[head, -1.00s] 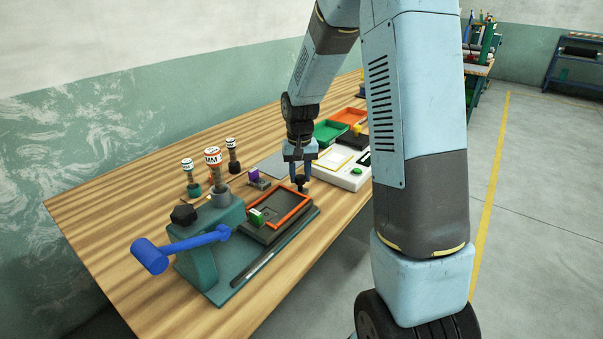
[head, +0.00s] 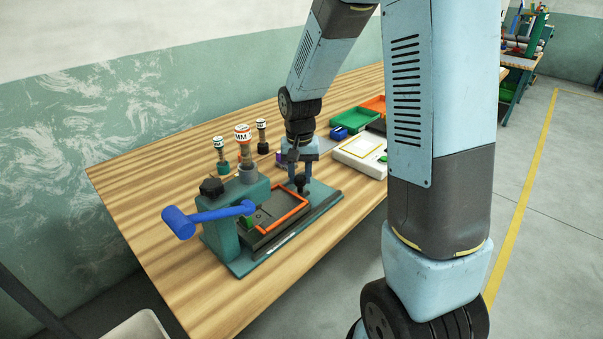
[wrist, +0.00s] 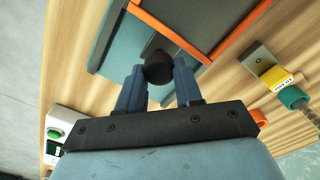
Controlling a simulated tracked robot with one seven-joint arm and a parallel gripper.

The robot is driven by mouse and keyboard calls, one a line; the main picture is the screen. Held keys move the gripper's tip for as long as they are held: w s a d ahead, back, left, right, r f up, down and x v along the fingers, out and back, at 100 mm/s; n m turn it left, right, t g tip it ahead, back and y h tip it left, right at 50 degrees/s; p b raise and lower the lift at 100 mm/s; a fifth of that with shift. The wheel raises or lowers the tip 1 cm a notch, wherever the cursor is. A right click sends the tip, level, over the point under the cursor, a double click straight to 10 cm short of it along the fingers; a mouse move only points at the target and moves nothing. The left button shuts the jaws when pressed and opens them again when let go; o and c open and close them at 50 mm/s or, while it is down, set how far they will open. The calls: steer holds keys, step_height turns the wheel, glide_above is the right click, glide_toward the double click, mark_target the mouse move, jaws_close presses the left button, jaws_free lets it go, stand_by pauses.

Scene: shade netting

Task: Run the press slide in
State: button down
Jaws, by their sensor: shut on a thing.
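The press (head: 238,203) is teal with a blue lever (head: 207,217) and stands on a teal base plate at the near end of the bench. Its dark slide (head: 268,211) carries an orange frame (head: 285,219), with a small green piece (head: 248,222) at the press end. The slide's near end is beside the press head. My gripper (wrist: 158,76) is shut on the slide's black knob (wrist: 158,66), which also shows in the head view (head: 300,183). The knob sits between both blue fingers. How far the slide is from its stop cannot be told.
Several handled stamps (head: 243,138) stand on the bench behind the press. A white device with a green button (head: 362,154) and a green tray (head: 353,119) lie farther along. In the wrist view, a yellow-labelled block (wrist: 275,76) lies right of the slide.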

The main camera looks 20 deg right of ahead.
steer(key=shift+a, duration=0.25)
steer(key=c, duration=1.1)
jaws_free()
steer(key=shift+a, duration=0.1)
steer(key=o, duration=0.4)
steer(key=shift+c, duration=0.2)
steer(key=shift+r, duration=0.15)
step_height(320, 180, up, 13)
steer(key=shift+r, duration=0.2)
steer(key=shift+s, duration=0.1)
